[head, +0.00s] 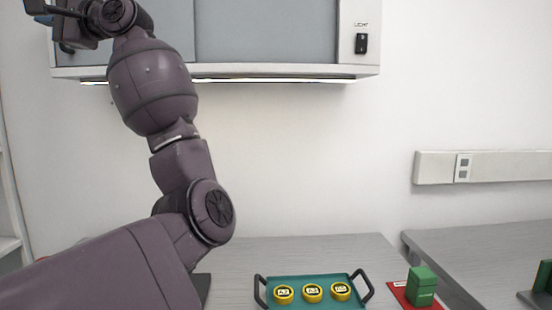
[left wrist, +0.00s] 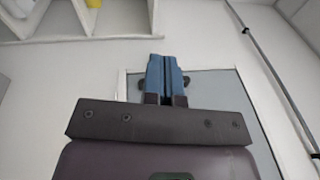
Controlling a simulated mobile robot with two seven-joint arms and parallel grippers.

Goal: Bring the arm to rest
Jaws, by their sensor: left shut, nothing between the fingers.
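My left arm rises from the lower left of the head view and bends up toward the top left corner. My left gripper (head: 42,10) is raised there, in front of the wall cabinet, and partly cut by the frame's top edge. In the left wrist view its two blue fingers (left wrist: 166,72) lie side by side, shut, with nothing between them. My right gripper is in neither view.
A grey wall cabinet (head: 270,35) with a lit underside is close to my raised arm. Below, a teal tray (head: 320,300) holds three yellow round pieces (head: 312,292) on the grey bench. A green box (head: 422,285) stands on a red mat (head: 402,292) to its right.

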